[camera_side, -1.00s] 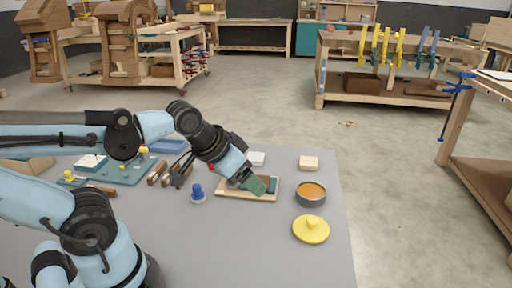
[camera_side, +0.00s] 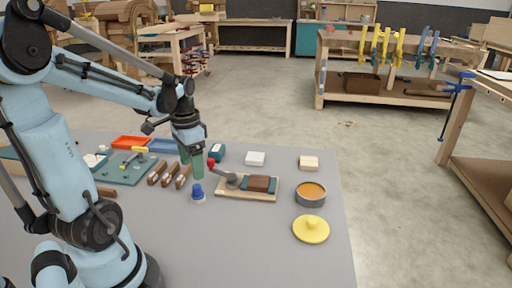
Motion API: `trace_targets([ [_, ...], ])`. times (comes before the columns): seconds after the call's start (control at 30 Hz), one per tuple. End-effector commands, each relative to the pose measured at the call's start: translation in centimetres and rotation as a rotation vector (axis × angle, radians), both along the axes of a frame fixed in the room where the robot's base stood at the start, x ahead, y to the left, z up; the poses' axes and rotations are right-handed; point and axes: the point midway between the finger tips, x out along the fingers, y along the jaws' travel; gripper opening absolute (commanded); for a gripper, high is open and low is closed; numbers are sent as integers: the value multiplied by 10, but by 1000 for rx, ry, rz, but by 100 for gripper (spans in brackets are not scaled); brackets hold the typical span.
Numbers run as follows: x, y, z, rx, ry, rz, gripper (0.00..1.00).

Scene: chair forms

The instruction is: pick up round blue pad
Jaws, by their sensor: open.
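The only small round blue thing I can make out is a blue knob-shaped piece (camera_side: 198,189) on a pale round base, standing on the grey table left of the wooden board. Whether it is the round blue pad I cannot tell for sure. My gripper (camera_side: 191,172) points down just above and behind it in the picture. Its green fingers are apart, with nothing seen between them. The fingertips look close to the blue piece but do not visibly hold it.
A wooden board (camera_side: 231,194) with a red-knobbed lever and brown block lies to the right. Wooden-handled tools (camera_side: 168,174) lie left. The table's front middle is clear.

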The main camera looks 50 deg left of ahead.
Motion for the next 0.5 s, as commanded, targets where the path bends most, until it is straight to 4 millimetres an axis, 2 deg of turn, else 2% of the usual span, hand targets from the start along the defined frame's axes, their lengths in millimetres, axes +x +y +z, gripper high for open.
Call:
trace_targets([
  [0.23,1,0,-31,1,-1,0,73],
  [0.5,1,0,-44,1,-2,0,73],
])
